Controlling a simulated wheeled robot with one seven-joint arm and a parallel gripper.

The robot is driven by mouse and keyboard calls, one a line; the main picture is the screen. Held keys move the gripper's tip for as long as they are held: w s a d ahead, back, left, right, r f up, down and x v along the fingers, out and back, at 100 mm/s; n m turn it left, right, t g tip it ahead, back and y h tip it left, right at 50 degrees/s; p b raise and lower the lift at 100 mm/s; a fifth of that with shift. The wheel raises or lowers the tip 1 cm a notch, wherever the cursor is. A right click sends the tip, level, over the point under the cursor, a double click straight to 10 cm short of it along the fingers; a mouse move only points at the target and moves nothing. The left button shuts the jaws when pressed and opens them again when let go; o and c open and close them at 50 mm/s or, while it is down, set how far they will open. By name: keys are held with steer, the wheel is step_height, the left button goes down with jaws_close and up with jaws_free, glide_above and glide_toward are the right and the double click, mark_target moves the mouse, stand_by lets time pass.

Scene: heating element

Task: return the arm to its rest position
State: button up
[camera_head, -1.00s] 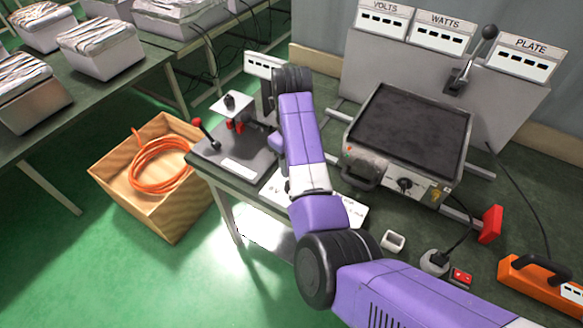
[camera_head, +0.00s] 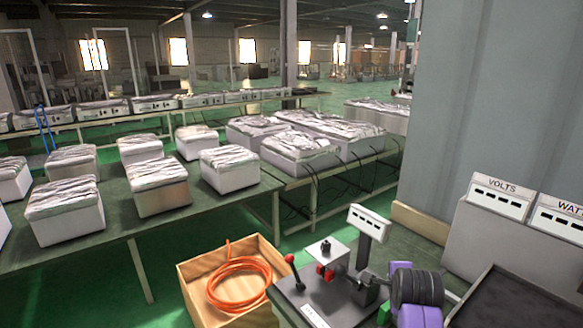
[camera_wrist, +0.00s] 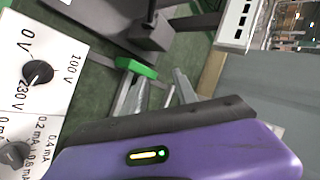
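A small part of my purple arm, with a dark ribbed joint, shows at the bottom right of the head view. It is beside the bench-end stand and the heating plate (camera_head: 515,300). In the wrist view, a purple part of my arm with a lit yellow-green indicator fills the lower right.
The wrist view shows a white panel (camera_wrist: 62,62) with black knobs and a green block (camera_wrist: 136,68). In the head view, a meter (camera_head: 369,222) and a red-knobbed lever (camera_head: 291,261) stand close by. A wooden crate (camera_head: 192,279) holds an orange cable (camera_head: 238,284).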

steer(key=s+a+n+t+b, duration=0.1)
steer(key=s+n, duration=0.5)
steer(key=s, duration=1.2)
steer(key=s+a+n+t+y+b, duration=0.1)
steer(key=s+n, duration=0.6)
steer(key=s, duration=1.1)
steer(key=s+a+n+t+y+b, duration=0.1)
steer(key=s+a+n+t+b, duration=0.2)
steer(key=s, duration=1.5)
steer(key=a+f+n+t, duration=0.1)
steer(key=n, duration=0.2)
steer(key=shift+s+a+n, duration=0.25)
steer(key=shift+n, duration=0.05)
